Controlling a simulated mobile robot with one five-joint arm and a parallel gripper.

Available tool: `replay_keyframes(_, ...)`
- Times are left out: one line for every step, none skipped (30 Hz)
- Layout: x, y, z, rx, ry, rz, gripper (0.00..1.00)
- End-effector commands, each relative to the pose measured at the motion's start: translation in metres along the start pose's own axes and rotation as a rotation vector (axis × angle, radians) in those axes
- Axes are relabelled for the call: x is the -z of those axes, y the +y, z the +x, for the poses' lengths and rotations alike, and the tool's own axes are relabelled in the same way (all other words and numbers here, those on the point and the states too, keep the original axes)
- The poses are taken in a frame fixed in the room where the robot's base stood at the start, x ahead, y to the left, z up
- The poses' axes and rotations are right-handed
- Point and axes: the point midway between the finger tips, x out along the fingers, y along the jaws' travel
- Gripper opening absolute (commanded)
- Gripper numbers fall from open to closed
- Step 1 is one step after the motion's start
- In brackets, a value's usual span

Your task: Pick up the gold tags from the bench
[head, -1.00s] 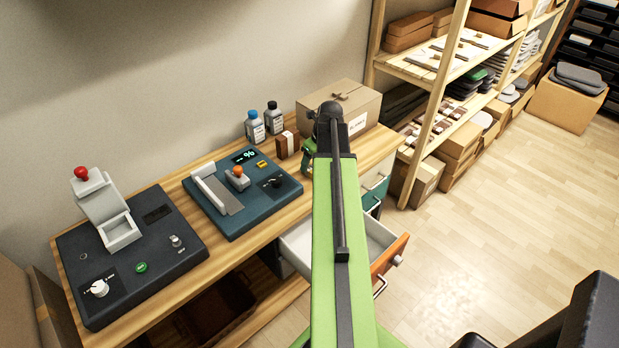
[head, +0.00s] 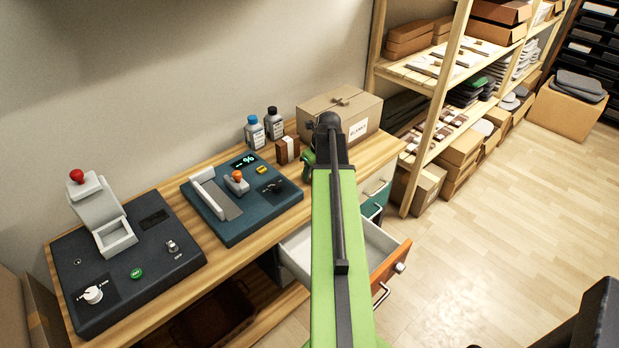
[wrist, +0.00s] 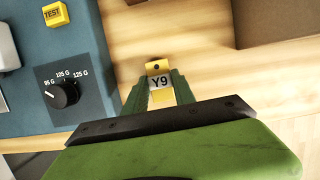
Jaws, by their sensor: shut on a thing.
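A gold tag (wrist: 158,68) marked "Y9", with a hole at its top, shows between the green fingers of my gripper (wrist: 160,88) in the wrist view. My gripper is shut on this tag. The wooden bench top (wrist: 205,45) lies behind it; I cannot tell whether the tag touches the bench. In the head view, my gripper (head: 309,166) is mostly hidden behind my arm near the carton, and the tag cannot be made out. No other gold tag can be made out.
A blue device (head: 240,207) with a dial stands left of my gripper. A dark press unit (head: 125,262) is farther left. Two bottles (head: 264,128), a small brown block (head: 287,149) and a carton (head: 340,108) stand at the back. An open drawer (head: 389,258) juts from the front.

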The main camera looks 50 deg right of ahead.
Motion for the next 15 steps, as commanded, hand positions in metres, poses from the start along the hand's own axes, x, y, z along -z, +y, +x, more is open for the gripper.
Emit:
replay_keyframes(0.0,0.0,0.0,0.0,0.0,0.0,0.0)
replay_keyframes(0.0,0.0,0.0,0.0,0.0,0.0,0.0)
replay_keyframes(0.0,0.0,0.0,0.0,0.0,0.0,0.0)
replay_keyframes(0.0,0.0,-0.001,0.0,0.0,0.0,0.0)
replay_keyframes(0.0,0.0,-0.002,0.0,0.0,0.0,0.0)
replay_keyframes(-0.001,0.0,-0.004,0.0,0.0,0.0,0.0)
replay_keyframes(-0.002,0.0,-0.006,0.0,0.0,0.001,0.0)
replay_keyframes(-0.002,0.0,-0.009,0.0,0.0,0.001,0.0)
replay_keyframes(-0.004,0.0,-0.013,0.0,0.0,0.001,0.0)
replay_keyframes(-0.005,0.0,-0.016,0.0,0.0,0.001,0.0)
replay_keyframes(-0.006,0.0,-0.02,0.0,0.0,0.001,0.0)
replay_keyframes(-0.008,0.0,-0.026,0.0,0.0,0.001,0.0)
replay_keyframes(-0.009,0.0,-0.03,0.0,0.001,0.001,0.0)
replay_keyframes(-0.011,-0.001,-0.035,0.0,0.001,0.001,0.0)
replay_keyframes(-0.013,-0.001,-0.042,0.0,0.001,0.001,0.0)
